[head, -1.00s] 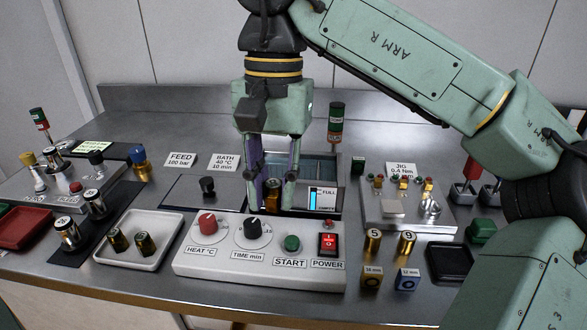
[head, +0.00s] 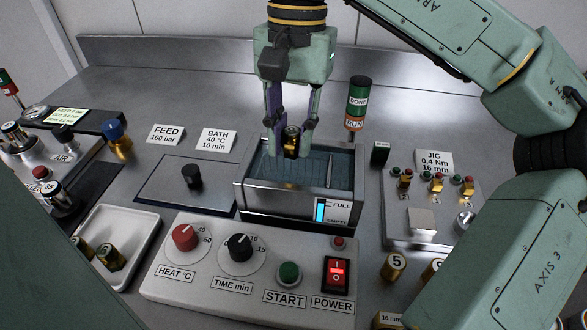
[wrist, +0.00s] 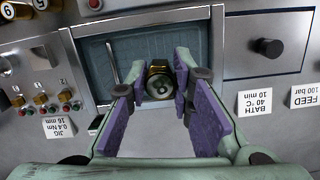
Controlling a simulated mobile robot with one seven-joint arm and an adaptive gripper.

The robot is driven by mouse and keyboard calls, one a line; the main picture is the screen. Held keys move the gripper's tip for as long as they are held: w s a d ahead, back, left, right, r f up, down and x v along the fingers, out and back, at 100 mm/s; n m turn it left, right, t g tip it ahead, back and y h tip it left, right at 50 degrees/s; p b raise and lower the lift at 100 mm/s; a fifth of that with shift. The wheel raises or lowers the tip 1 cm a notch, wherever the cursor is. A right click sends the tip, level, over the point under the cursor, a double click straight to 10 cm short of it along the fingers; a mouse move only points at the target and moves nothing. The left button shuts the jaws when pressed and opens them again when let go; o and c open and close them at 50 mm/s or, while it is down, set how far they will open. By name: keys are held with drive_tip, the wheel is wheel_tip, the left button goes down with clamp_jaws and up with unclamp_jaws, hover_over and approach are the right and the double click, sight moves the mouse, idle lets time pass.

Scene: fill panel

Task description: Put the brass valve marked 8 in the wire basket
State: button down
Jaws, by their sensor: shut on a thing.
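My gripper (head: 291,130) is shut on a brass valve (head: 291,146) with a dark, round top. In the wrist view the valve (wrist: 159,84) sits upright between the purple finger pads, and its end mark looks like an 8. The valve is held over the open steel bath (head: 345,200), its lower end overlapping the bath's opening in the head view. The wire basket's mesh (head: 270,172) seems to be the blue-grey lining inside the bath; a thin upright rod (head: 329,170) stands at its right. The exact gap between valve and basket cannot be told.
The control box (head: 210,280) with knobs and switches stands in front of the bath. A white tray (head: 140,225) with brass valves is at left. A signal post (head: 357,100) stands behind right. The jig (head: 400,235) and a brass piece marked 5 (head: 394,265) are at right.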

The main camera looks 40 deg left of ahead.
sight(294, 127)
drive_tip(key=shift+f+p, duration=0.55)
drive_tip(key=shift+f, duration=3.05)
drive_tip(key=shift+f, duration=0.1)
drive_tip(key=shift+f, duration=0.15)
drive_tip(key=c, duration=1.4)
unclamp_jaws()
drive_tip(key=r, duration=0.4)
drive_tip(key=w+r, duration=0.1)
drive_tip(key=r, duration=0.3)
drive_tip(key=r+b, duration=0.1)
drive_tip(key=r, duration=0.3)
drive_tip(key=shift+w+a+r, duration=0.2)
drive_tip(key=shift+w+a, duration=0.05)
drive_tip(key=shift+w, duration=0.05)
